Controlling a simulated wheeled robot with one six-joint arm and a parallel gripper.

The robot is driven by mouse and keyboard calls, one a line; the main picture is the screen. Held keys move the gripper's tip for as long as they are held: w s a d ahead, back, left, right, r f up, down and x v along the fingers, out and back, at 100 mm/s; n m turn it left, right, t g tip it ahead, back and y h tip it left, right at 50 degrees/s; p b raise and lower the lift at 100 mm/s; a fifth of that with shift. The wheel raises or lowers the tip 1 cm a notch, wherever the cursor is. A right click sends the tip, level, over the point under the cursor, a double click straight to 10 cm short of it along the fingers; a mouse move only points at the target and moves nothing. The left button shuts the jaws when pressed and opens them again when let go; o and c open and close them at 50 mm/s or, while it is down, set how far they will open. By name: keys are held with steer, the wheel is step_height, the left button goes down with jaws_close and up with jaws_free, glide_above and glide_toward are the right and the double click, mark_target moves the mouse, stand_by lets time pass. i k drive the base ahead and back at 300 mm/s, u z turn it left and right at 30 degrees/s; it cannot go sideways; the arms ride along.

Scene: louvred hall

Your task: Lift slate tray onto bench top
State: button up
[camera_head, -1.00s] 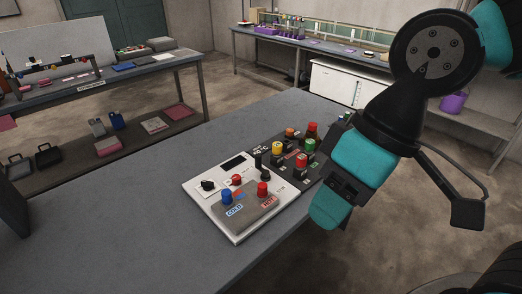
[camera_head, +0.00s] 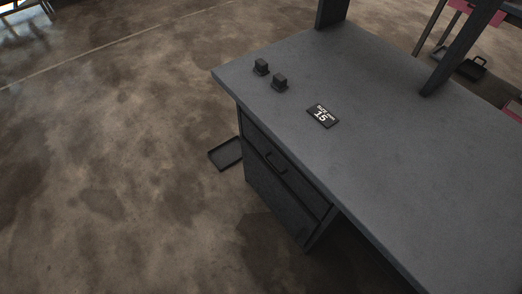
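A dark slate-coloured tray (camera_head: 226,154) lies flat on the floor, close beside the drawer cabinet under the bench. Its right end is partly hidden by the cabinet. The grey bench top (camera_head: 400,165) spans the right half of the view. My gripper is out of view, so I cannot see its state.
A drawer cabinet (camera_head: 285,175) stands below. Dark uprights rise from the bench's far edge. The concrete floor (camera_head: 110,150) at left is clear.

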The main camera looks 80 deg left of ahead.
mark_target(227, 152)
steer(key=u, duration=2.75)
